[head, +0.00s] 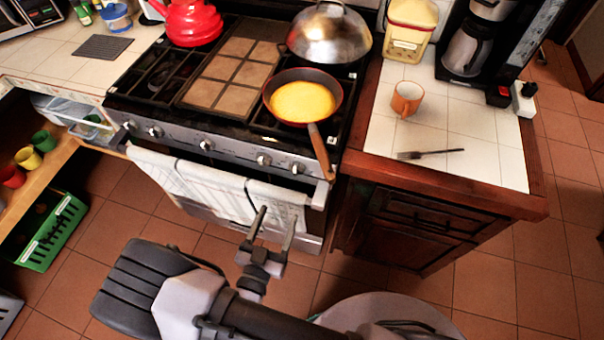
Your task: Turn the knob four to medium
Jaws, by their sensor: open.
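A black and steel stove (185,128) has a row of several silver knobs along its front panel. If counted from the left, knob four (263,159) is right of the middle; no label can be read. Its setting is too small to tell. Another knob (297,168) is to its right. My gripper (276,217) is open and empty, with its two fingers pointing toward the stove front. In the picture it is below the knobs, overlapping the towel on the oven door, apart from the knobs.
A pan (271,104) with yellow food sits on the stove, its wooden handle (320,150) jutting over the front edge right of the knobs. White towels (222,186) hang on the oven door.

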